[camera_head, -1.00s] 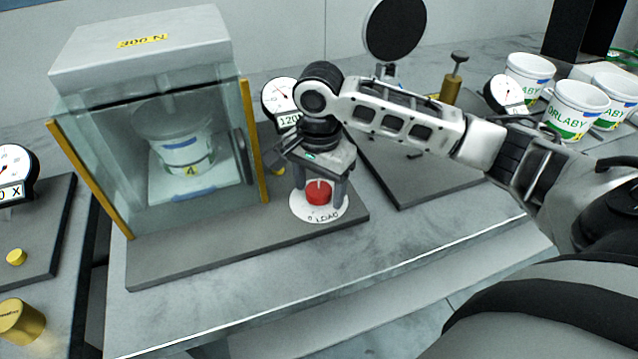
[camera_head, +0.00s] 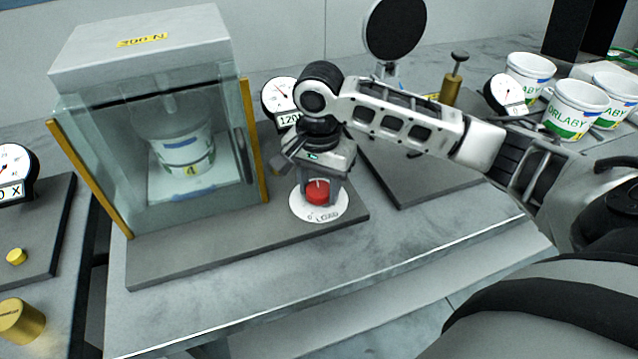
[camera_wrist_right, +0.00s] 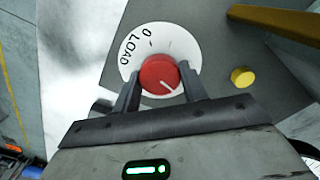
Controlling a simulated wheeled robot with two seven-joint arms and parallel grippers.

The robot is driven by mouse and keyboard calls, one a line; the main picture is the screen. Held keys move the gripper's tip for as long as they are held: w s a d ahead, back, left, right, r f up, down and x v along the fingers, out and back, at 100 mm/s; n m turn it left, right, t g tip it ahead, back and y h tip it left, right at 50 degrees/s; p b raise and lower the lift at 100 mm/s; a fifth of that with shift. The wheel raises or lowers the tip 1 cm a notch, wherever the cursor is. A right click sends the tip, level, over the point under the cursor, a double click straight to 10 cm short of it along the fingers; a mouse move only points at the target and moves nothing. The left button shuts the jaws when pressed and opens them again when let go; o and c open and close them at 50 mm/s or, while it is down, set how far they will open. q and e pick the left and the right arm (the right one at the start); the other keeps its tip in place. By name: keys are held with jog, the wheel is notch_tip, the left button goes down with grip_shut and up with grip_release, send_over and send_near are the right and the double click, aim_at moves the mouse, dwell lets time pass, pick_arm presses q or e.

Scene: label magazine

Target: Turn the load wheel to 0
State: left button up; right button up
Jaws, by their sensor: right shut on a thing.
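The load wheel (camera_head: 317,194) is a red knob on a white dial plate (camera_head: 300,208) lettered "0 LOAD". In the right wrist view the wheel (camera_wrist_right: 158,70) has a white line pointing to the lower right, toward my gripper. The 0 mark of the plate (camera_wrist_right: 128,58) is on the upper, far side, so the line points away from it. My right gripper (camera_head: 321,183) comes down over the wheel from above. In the wrist view its fingers (camera_wrist_right: 162,79) stand on both sides of the wheel, shut on it. My left gripper is not in view.
A glass-fronted chamber (camera_head: 75,135) with a white cup (camera_head: 185,155) stands left of the wheel. A gauge (camera_head: 279,97) is behind the gripper. A small yellow knob (camera_wrist_right: 242,76) is near the wheel. Several labelled cups (camera_head: 575,105) stand at the back right. The front bench strip is clear.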

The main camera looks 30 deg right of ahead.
jog(key=n, duration=1.2)
jog(key=shift+w+n, duration=0.1)
jog(key=shift+n, duration=0.2)
jog(key=n, duration=0.3)
jog(key=shift+n, duration=0.4)
jog(key=n, duration=0.6)
jog(key=shift+r, duration=0.1)
jog(key=n, duration=0.6)
jog(key=shift+n, duration=0.4)
jog(key=o, duration=1)
